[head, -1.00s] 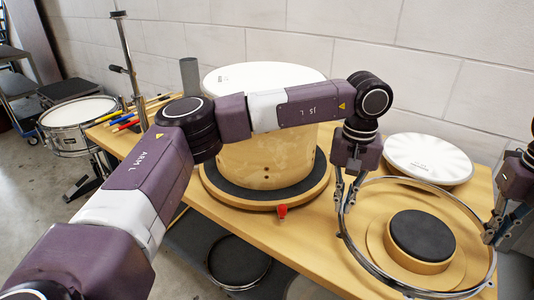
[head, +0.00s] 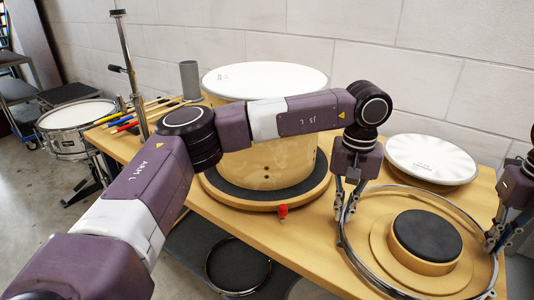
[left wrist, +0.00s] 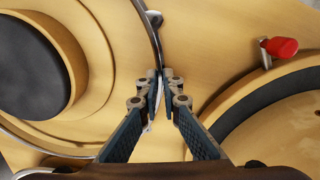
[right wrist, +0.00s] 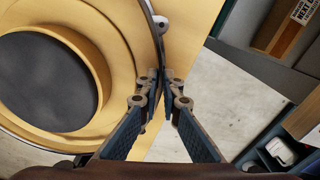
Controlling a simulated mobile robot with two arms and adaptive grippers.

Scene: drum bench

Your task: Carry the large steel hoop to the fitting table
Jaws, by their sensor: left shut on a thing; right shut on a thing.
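The large steel hoop (head: 386,288) is a thin shiny ring with small lugs, at the right of the head view. It surrounds a round wooden stand with a dark padded top (head: 426,235) on the wooden table (head: 318,240). My left gripper (head: 345,214) is shut on the hoop's left rim, and the rim runs between its fingers in the left wrist view (left wrist: 160,80). My right gripper (head: 491,240) is shut on the right rim, also seen in the right wrist view (right wrist: 162,82). I cannot tell whether the hoop touches the table.
A wooden drum shell with a white head (head: 264,80) stands on a round dark-topped base at the table's middle, with a red knob (head: 283,210) beside it. A white drumhead (head: 431,159) lies behind the hoop. Drumsticks (head: 135,117) lie at left. Another hoop (head: 238,268) is below.

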